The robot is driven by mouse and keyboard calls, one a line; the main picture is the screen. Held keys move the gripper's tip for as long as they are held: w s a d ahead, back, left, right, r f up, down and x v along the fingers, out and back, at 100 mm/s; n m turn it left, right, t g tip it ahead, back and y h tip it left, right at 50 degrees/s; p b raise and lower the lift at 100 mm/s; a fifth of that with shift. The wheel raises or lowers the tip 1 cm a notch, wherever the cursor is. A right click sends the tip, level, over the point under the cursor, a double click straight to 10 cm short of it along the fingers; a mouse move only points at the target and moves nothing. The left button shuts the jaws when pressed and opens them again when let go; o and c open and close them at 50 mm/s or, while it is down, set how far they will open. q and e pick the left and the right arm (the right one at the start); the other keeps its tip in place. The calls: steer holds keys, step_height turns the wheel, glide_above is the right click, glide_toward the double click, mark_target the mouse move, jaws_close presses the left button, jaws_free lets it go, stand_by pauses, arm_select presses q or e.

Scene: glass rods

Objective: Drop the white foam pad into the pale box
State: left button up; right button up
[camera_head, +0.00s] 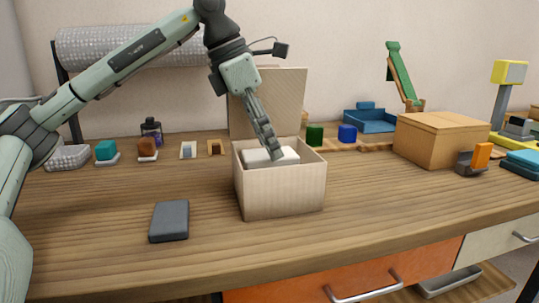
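The pale box (281,196) stands open on the wooden table, with its lid (287,100) raised upright at the back. The white foam pad (289,154) lies flat within the box's opening, near rim height; whether it rests on something inside or hangs from the gripper is unclear. My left gripper (274,156) points down into the box from above, its fingertips at the pad. The fingers show edge-on and overlap, so I cannot tell whether they are closed on the pad. My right gripper is not in view.
A dark grey slab (169,220) lies to the box's front left. A closed brown carton (436,138) stands to the right, with a blue tray (370,120) behind. Several small items line the table's back left. The table in front of the box is clear.

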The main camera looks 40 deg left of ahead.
arm_select(q)
steer(key=shift+o, duration=1.4)
steer(key=shift+r, duration=0.3)
steer(key=s+a, duration=0.8)
steer(key=s, duration=0.1)
steer(key=shift+s+r, duration=0.25)
